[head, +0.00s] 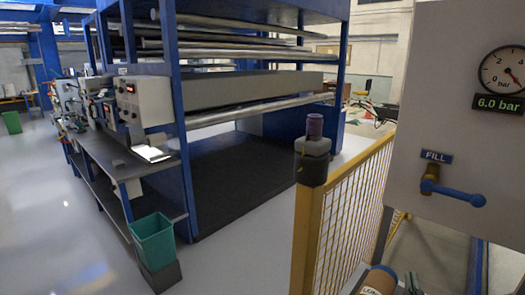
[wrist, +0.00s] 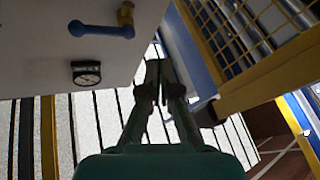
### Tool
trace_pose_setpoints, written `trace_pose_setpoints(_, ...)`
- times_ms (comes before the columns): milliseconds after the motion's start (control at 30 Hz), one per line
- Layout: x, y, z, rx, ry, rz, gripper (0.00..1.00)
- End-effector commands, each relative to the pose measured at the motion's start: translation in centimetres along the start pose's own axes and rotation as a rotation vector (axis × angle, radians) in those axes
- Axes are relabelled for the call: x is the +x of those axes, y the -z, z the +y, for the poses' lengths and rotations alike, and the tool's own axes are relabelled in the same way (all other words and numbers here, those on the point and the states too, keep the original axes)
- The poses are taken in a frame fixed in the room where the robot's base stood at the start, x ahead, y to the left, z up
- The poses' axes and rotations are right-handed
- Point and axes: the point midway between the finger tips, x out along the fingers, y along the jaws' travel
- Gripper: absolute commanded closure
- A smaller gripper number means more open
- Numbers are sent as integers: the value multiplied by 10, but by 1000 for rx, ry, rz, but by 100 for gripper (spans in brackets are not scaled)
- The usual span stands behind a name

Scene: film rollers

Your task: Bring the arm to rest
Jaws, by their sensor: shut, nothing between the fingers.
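My gripper (wrist: 158,68) is in the middle of the wrist view. Its dark fingers are together and nothing is held between them. It is apart from the blue valve handle (wrist: 100,29) in that view, which is on the pale panel up and to the left. In the head view the handle (head: 455,192) lies roughly level below the FILL label, pointing right.
The pale panel (head: 425,115) carries a gauge (head: 502,73) with a 6.0 bar display. A yellow mesh fence (head: 345,215) stands beside it. A blue roller rack (head: 180,130), a bench (head: 110,160) and a teal bin (head: 153,240) are left. Open floor (head: 50,225) lies far left.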

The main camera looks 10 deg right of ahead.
Motion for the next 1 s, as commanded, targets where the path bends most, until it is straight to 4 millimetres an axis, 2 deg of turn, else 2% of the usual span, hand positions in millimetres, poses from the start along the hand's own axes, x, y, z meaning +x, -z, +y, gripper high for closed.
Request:
trace_pose_setpoints(33,-19,-8,-14,19,34,-16,100)
trace_pose_setpoints(200,-78,-27,-48,87,130,-58,100)
trace_pose_setpoints(500,-187,-46,-84,202,285,-143,100)
trace_pose_setpoints(767,-279,-50,-92,295,402,-234,100)
trace_pose_setpoints(1000,-357,-46,-81,371,496,-328,100)
